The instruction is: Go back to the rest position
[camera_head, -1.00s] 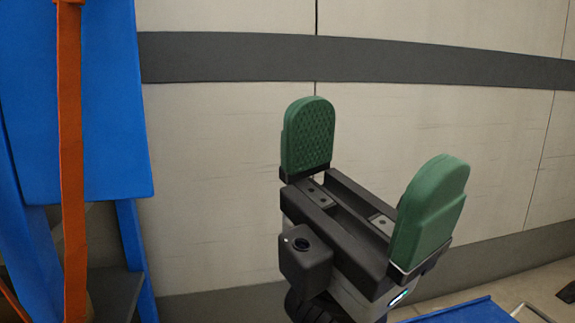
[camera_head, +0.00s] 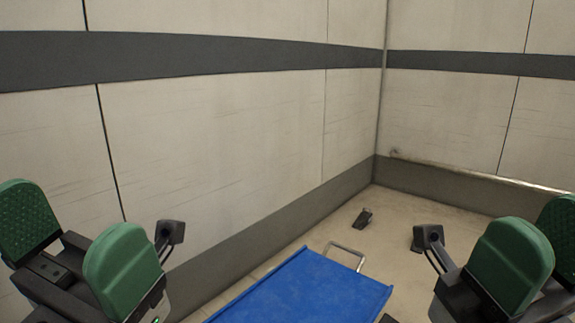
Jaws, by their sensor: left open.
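My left gripper (camera_head: 75,245) is at the lower left of the head view. Its two green pads stand apart with nothing between them. My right gripper (camera_head: 538,250) is at the lower right, partly cut off by the frame edge. Its green pads overlap in the picture, so I cannot tell how far apart they are. I see nothing held in it. Both grippers point upward.
A flat blue platform (camera_head: 305,290) with a metal handle (camera_head: 346,256) lies low between my grippers. A small dark object (camera_head: 363,217) is on the bare floor (camera_head: 395,220) behind it. Pale walls (camera_head: 230,140) with a dark stripe meet in a corner.

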